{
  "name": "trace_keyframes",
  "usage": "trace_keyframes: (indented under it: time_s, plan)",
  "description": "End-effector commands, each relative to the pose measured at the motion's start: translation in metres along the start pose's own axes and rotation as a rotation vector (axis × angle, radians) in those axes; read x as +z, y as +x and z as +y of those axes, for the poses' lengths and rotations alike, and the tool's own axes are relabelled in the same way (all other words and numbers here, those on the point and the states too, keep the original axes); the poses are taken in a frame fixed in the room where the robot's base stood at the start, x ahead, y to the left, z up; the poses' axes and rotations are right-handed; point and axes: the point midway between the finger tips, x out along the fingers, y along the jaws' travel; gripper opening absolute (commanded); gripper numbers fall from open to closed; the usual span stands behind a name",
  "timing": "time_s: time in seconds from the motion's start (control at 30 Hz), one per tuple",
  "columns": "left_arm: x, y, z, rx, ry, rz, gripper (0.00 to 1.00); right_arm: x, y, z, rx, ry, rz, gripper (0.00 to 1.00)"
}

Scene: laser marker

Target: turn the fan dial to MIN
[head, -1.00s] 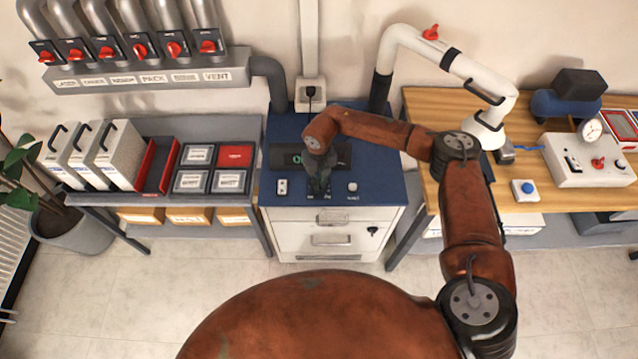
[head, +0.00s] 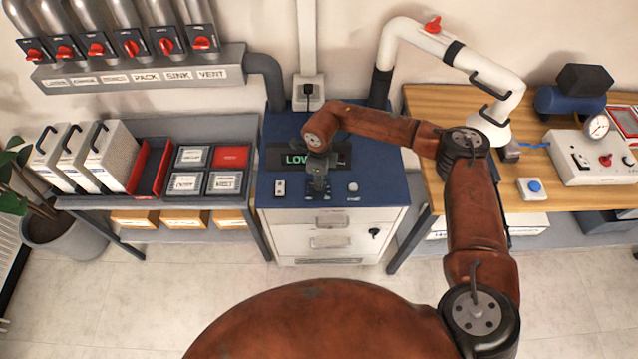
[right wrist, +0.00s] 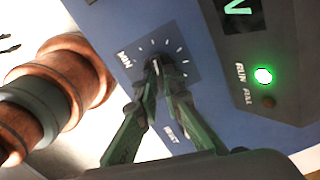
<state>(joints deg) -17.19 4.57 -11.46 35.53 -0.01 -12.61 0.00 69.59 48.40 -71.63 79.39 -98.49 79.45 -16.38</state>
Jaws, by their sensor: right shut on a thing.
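The fan dial (right wrist: 157,66) is a small dark knob on a dark square plate with white tick marks, in the right wrist view. The MIN label (right wrist: 125,60) is printed to its left in that view. My right gripper (right wrist: 160,72) is shut on the dial, with one finger on each side. The fingertips hide part of the knob, and I cannot tell exactly where its pointer stands. In the head view my right gripper (head: 318,187) reaches down to the front of the blue console top (head: 375,165) and covers the dial. My left gripper is not in view.
A display (head: 297,159) behind the gripper reads LOW, partly covered by my arm. A RUN lamp (right wrist: 263,76) glows green. A white rocker switch (head: 280,187) and a round white button (head: 353,187) flank the gripper. A white extraction arm (head: 455,58) stands behind right.

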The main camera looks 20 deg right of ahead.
Motion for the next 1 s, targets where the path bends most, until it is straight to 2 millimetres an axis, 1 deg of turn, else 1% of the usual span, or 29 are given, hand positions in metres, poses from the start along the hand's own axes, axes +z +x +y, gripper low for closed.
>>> trace_keyframes:
  time_s: [0.03,0.7,1.0]
  plan:
    - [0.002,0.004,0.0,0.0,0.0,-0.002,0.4,-0.001,0.003,0.0,0.001,-0.042,0.002,0.0]
    - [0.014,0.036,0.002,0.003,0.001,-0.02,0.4,0.001,0.003,-0.003,0.001,-0.673,0.0,0.0]
    - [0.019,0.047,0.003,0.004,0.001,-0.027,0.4,0.002,0.002,-0.003,0.002,-0.89,0.001,0.0]
